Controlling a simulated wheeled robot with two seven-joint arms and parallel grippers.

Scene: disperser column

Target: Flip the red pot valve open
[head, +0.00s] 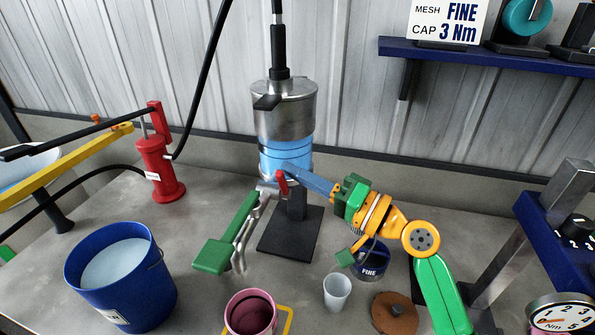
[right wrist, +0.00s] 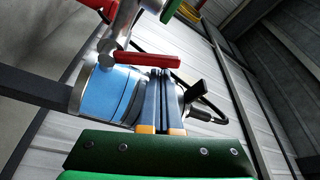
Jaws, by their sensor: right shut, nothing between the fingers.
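The steel pot (head: 285,105) with a blue band stands on a black column and base. The red lever (right wrist: 148,61) also shows in the right wrist view, beside the metal outlet pipe (right wrist: 122,22). My right gripper (head: 284,168) is shut and empty, its blue fingers pointing left at the pot's lower side, just above the lever. In the right wrist view its fingertips (right wrist: 160,72) are close to the lever; I cannot tell whether they touch. My left gripper is not in view.
A green handle (head: 224,240) hangs from the outlet at the left. A blue bucket (head: 120,280), red hand pump (head: 160,170), pink cup (head: 250,312), clear cup (head: 337,292), brown disc (head: 394,313) and blue FINE tin (head: 370,262) stand on the bench. A blue shelf (head: 480,58) hangs behind.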

